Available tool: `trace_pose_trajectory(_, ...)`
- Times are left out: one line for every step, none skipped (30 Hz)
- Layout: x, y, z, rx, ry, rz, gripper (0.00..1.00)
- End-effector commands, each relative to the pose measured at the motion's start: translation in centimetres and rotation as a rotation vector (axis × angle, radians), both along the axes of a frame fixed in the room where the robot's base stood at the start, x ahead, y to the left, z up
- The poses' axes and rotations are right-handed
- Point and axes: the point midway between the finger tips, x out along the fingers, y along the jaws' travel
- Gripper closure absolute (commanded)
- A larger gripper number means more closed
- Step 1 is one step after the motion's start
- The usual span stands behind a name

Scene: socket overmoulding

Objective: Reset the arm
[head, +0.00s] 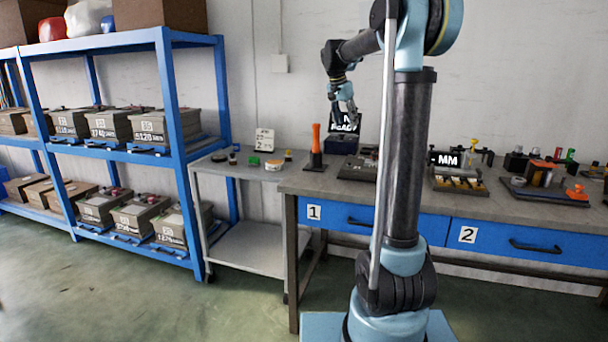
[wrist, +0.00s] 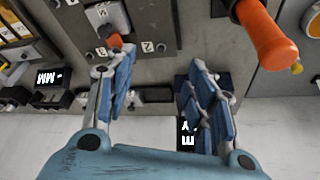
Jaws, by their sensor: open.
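My arm stands in front of the workbench (head: 340,184) in the head view, its upper part bent over to the left. My gripper (head: 347,116) hangs above the left part of the bench, in front of the wall and close to the dark "READY" sign (head: 343,126). In the wrist view my gripper (wrist: 158,75) has its two blue-padded fingers spread apart with nothing between them. A grey plate with numbered labels (wrist: 130,20) lies beyond the left finger. An orange-handled tool (wrist: 268,35) stands to the right of the right finger.
The orange-handled tool also shows in the head view (head: 316,145), upright on the bench. Fixtures with a "MM" display (head: 445,159) and small parts cover the bench's right side. A grey cart (head: 235,172) and blue shelving (head: 178,100) with crates stand left. The floor in front is clear.

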Motion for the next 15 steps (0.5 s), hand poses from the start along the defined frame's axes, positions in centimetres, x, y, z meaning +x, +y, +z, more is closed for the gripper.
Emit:
trace_pose_trajectory(-1.5, -0.4, -0.2, 0.001, 0.006, 0.016, 0.50)
trace_pose_trajectory(-2.3, -0.5, -0.3, 0.002, 0.011, 0.027, 0.50)
trace_pose_trajectory(-3.6, -0.7, -0.5, 0.004, 0.017, 0.045, 0.50)
trace_pose_trajectory(-4.6, -0.9, -0.7, 0.006, 0.022, 0.060, 0.50)
trace_pose_trajectory(-5.5, -1.1, -0.9, 0.008, 0.027, 0.073, 0.50)
trace_pose_trajectory(-6.8, -1.3, -1.3, 0.009, 0.033, 0.091, 0.50)
trace_pose_trajectory(-7.8, -1.5, -1.5, 0.010, 0.038, 0.105, 0.50)
trace_pose_trajectory(-8.7, -1.7, -1.8, 0.012, 0.042, 0.118, 0.50)
trace_pose_trajectory(-10.0, -1.9, -2.2, 0.014, 0.048, 0.136, 0.50)
trace_pose_trajectory(-10.9, -2.0, -2.4, 0.015, 0.052, 0.150, 0.50)
trace_pose_trajectory(-11.9, -2.1, -2.8, 0.017, 0.057, 0.163, 0.50)
trace_pose_trajectory(-13.2, -2.3, -3.2, 0.018, 0.062, 0.182, 0.50)
trace_pose_trajectory(-14.1, -2.4, -3.6, 0.021, 0.065, 0.196, 0.50)
trace_pose_trajectory(-15.1, -2.5, -3.9, 0.022, 0.069, 0.210, 0.50)
trace_pose_trajectory(-16.3, -2.7, -4.5, 0.025, 0.074, 0.228, 0.50)
